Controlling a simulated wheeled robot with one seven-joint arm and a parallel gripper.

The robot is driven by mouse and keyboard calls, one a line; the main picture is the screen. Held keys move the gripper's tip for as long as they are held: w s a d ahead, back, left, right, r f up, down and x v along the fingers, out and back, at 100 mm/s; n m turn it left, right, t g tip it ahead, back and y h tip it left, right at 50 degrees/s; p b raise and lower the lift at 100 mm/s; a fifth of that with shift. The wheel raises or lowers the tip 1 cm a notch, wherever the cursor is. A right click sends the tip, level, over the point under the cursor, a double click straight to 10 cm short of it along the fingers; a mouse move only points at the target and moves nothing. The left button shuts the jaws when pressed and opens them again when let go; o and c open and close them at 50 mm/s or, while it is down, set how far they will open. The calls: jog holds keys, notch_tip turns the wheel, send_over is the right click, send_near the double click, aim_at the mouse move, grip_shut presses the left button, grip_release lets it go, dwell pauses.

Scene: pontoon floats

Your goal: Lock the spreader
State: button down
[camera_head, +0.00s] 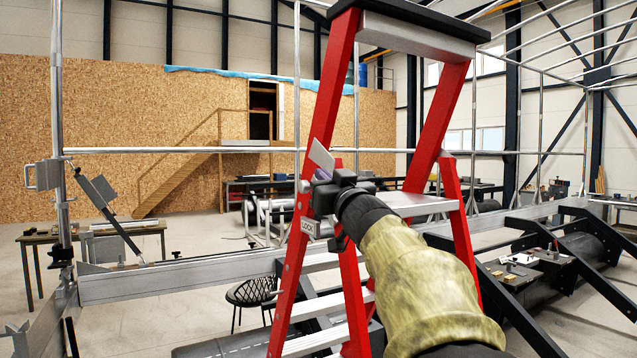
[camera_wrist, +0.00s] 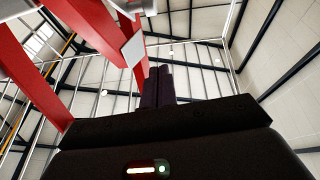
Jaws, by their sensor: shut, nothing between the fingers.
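A red stepladder (camera_head: 290,275) with a black top cap and grey treads stands upright in front of me. On its left front rail is a small label reading LOCK (camera_head: 308,226). Above the label is a round metal pivot (camera_head: 304,186), with a flat grey tab (camera_head: 321,157) sticking up and left beside it. My gripper (camera_head: 326,186) is shut and empty, its tips at the rail by the tab. In the wrist view, the shut fingers (camera_wrist: 158,85) point up just right of the grey tab (camera_wrist: 133,47); I cannot tell whether they touch. My arm hides part of the ladder's right side.
Metal guard rails (camera_head: 180,277) run behind the ladder on both sides. A wire chair (camera_head: 250,292) stands behind the ladder's left leg. A wooden table (camera_head: 90,238) is at left. Black pontoon floats and frames (camera_head: 575,250) lie at right. Open floor shows at back left.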

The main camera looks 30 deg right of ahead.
jog(key=s, duration=0.1)
jog(key=s+b, duration=0.1)
jog(key=s, duration=0.3)
jog(key=shift+s+a+f, duration=0.1)
jog(key=shift+a+f, duration=0.15)
jog(key=shift+a, duration=0.05)
jog(key=a+f+m+g+h+b, duration=0.1)
jog(key=a+f+g, duration=0.15)
jog(key=f, duration=0.95)
jog(key=a+f+m+g, duration=0.15)
jog(key=f+g, duration=0.25)
jog(key=f, duration=0.8)
jog(key=a+f+g+h+b, duration=0.1)
jog(key=a+f+g, duration=0.25)
jog(key=f, duration=0.85)
jog(key=s+a+f+n+g+y, duration=0.1)
jog(key=s+a+f+g, duration=0.3)
jog(key=s+f, duration=0.5)
jog(key=s+a+f+n+g+y, duration=0.1)
jog(key=s+a+f+g, duration=0.4)
jog(key=s+f, duration=0.4)
notch_tip(320, 180, down, 4)
jog(key=shift+a+r+y+b, duration=0.2)
jog(key=shift+a+y+b, duration=0.15)
jog(key=shift+y, duration=0.05)
